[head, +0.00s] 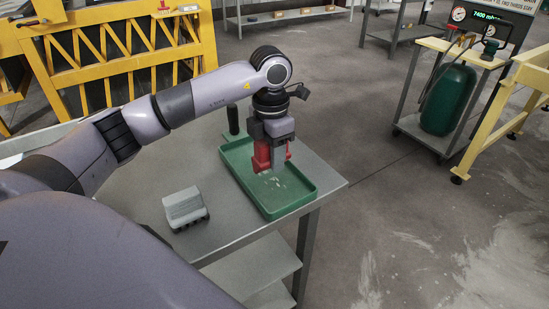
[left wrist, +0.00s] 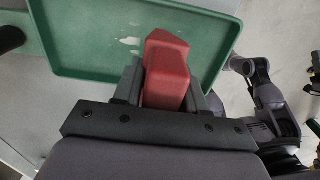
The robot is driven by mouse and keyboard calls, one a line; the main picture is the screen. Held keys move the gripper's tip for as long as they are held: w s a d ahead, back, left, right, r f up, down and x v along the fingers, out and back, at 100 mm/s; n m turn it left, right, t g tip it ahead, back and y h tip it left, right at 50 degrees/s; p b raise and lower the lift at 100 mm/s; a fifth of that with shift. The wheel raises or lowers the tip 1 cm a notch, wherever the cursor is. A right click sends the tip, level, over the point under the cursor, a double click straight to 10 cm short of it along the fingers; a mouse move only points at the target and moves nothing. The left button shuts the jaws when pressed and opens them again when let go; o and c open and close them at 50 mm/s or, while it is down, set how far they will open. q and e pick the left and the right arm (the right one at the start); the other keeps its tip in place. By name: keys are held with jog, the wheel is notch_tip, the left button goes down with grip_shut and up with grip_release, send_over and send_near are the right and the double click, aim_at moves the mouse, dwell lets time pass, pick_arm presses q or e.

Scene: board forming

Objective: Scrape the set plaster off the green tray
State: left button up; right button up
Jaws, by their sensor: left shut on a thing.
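The green tray (head: 295,203) lies on a grey table, with a few small whitish plaster patches (head: 276,181) on its floor. In the left wrist view the tray (left wrist: 85,50) fills the upper middle, and a pale patch (left wrist: 130,41) shows just beyond the red handle. My left gripper (head: 270,150) points down over the tray and is shut on a red-handled tool (head: 261,156), probably a scraper. The handle also shows between the fingers in the left wrist view (left wrist: 165,70). I cannot tell whether the tool's lower end touches the tray. My right gripper is not in view.
A grey block-like object (head: 185,207) lies on the table (head: 228,228) left of the tray. A dark upright cylinder (head: 233,120) stands at the tray's far left corner. A yellow frame (head: 120,45) stands behind, and a trolley with a green gas cylinder (head: 449,98) stands at right.

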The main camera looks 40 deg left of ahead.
pick_arm(q)
jog(key=shift+r+p, duration=1.15)
jog(key=shift+r, duration=0.9)
jog(key=shift+f, duration=0.1)
